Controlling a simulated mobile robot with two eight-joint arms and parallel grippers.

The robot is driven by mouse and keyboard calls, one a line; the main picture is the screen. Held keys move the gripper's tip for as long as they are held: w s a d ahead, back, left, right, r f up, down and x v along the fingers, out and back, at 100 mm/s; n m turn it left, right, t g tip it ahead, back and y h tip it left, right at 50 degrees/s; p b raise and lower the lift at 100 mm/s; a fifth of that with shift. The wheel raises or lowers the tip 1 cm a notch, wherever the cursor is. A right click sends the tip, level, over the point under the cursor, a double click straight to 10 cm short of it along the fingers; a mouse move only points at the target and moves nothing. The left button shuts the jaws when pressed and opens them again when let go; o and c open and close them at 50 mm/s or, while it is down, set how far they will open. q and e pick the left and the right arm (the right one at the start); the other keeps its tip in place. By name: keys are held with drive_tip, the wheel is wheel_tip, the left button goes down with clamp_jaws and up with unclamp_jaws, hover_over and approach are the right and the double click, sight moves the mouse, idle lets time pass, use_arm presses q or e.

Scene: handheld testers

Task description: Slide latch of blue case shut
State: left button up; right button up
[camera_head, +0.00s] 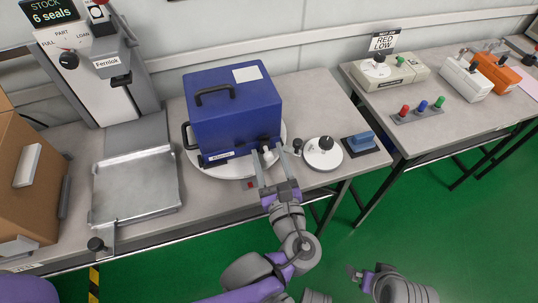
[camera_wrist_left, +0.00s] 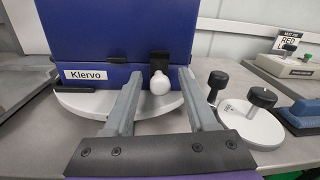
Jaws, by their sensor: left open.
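The blue case (camera_head: 232,112) sits with its lid down on a round white turntable (camera_head: 215,167), with a dark handle on its top. The latch, a white ball knob (camera_wrist_left: 159,83) on a black bracket, is on the case's front, right of the "Klervo" label. I cannot tell the latch's position along its travel. My left gripper (camera_head: 267,155) is open at the case's front, its fingers either side of the knob; in the left wrist view (camera_wrist_left: 160,88) the knob shows between the fingertips, with no clear contact. My right gripper (camera_head: 362,275) is low at the right, away from the case; its jaws are unclear.
A white disc with a black knob (camera_head: 323,153) and a blue block on a dark pad (camera_head: 359,144) stand right of the turntable. A metal tray (camera_head: 135,205) and a cardboard box (camera_head: 25,165) are at the left. Another bench (camera_head: 430,135) stands at the right.

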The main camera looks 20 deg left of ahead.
use_arm(q)
clamp_jaws()
idle(1.4)
